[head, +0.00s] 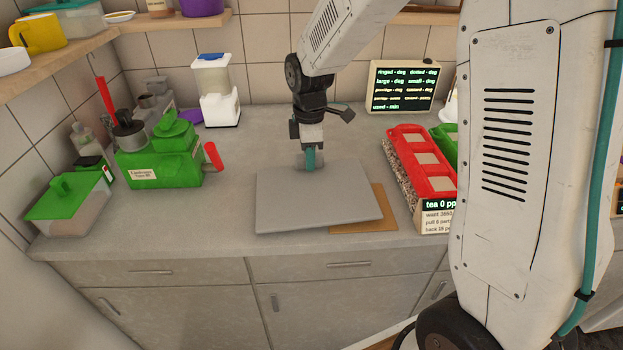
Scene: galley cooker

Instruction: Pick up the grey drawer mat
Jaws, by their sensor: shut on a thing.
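The grey drawer mat (315,204) is a flat, thin sheet over the middle of the counter. It overlaps part of a brown board. My gripper (310,168) points down at the mat's back edge and is shut on it there. A teal part shows at the fingertips. The exact grip on the edge is small, and I cannot tell whether the mat is lifted clear of the counter.
A brown board (376,207) lies partly under the mat's right side. A green machine (160,160) with red handles stands left, and a white dispenser (216,92) behind. A red-lidded container (420,160) stands right, with a display (402,87) at the back. Drawers (150,272) below are shut.

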